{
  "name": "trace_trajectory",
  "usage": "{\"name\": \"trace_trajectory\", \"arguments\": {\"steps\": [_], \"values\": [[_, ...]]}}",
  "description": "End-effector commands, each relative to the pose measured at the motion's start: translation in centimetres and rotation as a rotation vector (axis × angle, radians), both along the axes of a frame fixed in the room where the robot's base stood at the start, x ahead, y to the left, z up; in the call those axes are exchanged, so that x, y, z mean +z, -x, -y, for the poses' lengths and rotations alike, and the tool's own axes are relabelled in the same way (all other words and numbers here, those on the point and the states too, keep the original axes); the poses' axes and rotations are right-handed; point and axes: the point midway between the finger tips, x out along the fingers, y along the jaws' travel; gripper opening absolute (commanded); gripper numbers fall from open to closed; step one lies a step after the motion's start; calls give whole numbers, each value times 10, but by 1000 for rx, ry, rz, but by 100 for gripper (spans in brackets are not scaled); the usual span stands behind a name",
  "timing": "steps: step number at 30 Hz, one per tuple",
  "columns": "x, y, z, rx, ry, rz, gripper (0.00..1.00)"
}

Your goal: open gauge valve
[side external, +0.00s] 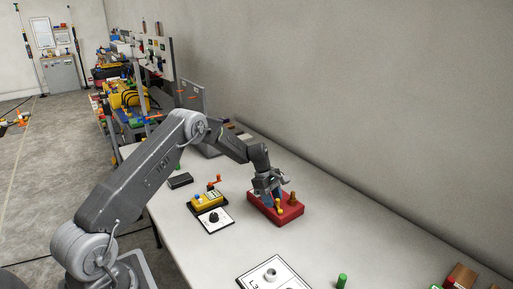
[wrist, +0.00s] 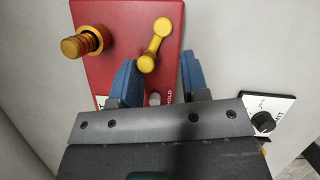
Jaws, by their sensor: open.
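A red block (side external: 262,212) lies on the white table, and it also shows in the wrist view (wrist: 117,18). It carries a yellow dumbbell-shaped handle (wrist: 154,45), seen in the side view (side external: 279,211) too. A ribbed brass-coloured knob (wrist: 84,41) sits on the block left of the handle. My gripper (wrist: 158,62) is open, its two blue fingers pointing at the block. The handle's lower end appears between the fingers, nearer the left one; I cannot tell whether they touch. In the side view my gripper (side external: 269,188) is over the block. I see no clear gauge dial.
A yellow box (side external: 208,202) with a red lever and a white card with a black knob (side external: 213,217) lie left of the block. A white plate (side external: 272,277) and green cylinder (side external: 342,281) are nearer the camera. The wall runs behind the table.

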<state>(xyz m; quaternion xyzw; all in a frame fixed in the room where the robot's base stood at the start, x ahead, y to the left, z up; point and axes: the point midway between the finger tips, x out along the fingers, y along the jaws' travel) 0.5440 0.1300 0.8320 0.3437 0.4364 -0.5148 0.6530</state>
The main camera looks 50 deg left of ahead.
Motion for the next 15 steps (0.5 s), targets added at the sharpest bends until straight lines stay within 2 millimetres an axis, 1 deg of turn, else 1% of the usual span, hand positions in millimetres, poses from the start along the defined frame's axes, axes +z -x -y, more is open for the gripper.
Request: {"name": "trace_trajectory", "arguments": {"steps": [3, 4, 6, 15], "values": [[1, 7, 0, 153, 1, -1, 41], [5, 7, -2, 174, -1, 2, 41], [19, 8, -8, 166, 0, 6, 41], [72, 16, -28, 161, -2, 4, 41]]}}
